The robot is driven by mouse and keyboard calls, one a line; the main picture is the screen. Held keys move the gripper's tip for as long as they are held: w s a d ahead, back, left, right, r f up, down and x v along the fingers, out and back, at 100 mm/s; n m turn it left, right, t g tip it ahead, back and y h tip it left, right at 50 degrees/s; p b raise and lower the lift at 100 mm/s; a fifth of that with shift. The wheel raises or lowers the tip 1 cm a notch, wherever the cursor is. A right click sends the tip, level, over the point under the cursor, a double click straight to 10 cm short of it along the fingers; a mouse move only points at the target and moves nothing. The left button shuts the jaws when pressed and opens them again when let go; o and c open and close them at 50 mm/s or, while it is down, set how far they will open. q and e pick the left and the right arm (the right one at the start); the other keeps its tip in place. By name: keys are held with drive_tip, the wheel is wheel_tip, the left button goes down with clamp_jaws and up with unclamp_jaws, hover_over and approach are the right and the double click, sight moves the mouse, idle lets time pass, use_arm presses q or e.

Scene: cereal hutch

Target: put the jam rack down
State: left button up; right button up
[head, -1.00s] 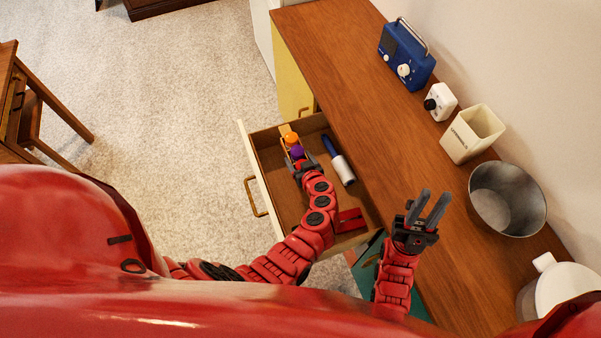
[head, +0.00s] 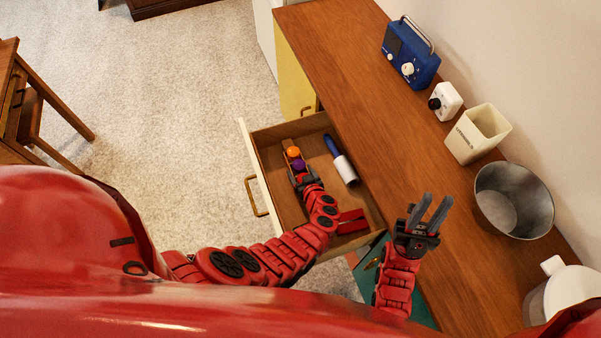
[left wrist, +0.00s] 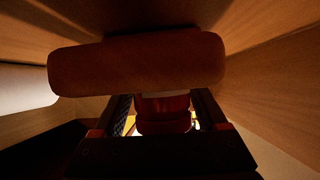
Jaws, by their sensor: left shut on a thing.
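The jam rack (head: 289,145) is a small wooden holder with an orange-topped and a purple-topped jar. It is inside the open drawer (head: 286,215), toward the far left part. My left gripper (head: 300,174) reaches down into the drawer and is shut on the rack. In the left wrist view a rounded wooden bar (left wrist: 140,65) of the rack crosses above the fingers, with a reddish jar (left wrist: 163,112) between them. I cannot tell whether the rack touches the drawer floor. My right gripper (head: 430,212) is open and empty above the counter.
A white roller with a blue handle (head: 345,168) lies right of the rack, and a red object (head: 352,221) lies nearer in the drawer. The counter (head: 385,120) holds a blue radio (head: 410,55), a cream pot (head: 477,134) and a metal bowl (head: 512,200).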

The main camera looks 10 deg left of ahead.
use_arm(q)
drive_tip(key=shift+r, duration=0.1)
drive_tip(key=o, duration=1.4)
drive_tip(key=shift+s+d+r, duration=0.1)
drive_tip(key=shift+s+d, duration=0.05)
drive_tip(key=p+v, duration=0.1)
drive_tip(key=v, duration=1)
drive_tip(key=shift+s+d+r+p, duration=0.1)
drive_tip(key=shift+s+p, duration=0.15)
drive_tip(key=shift+p, duration=0.05)
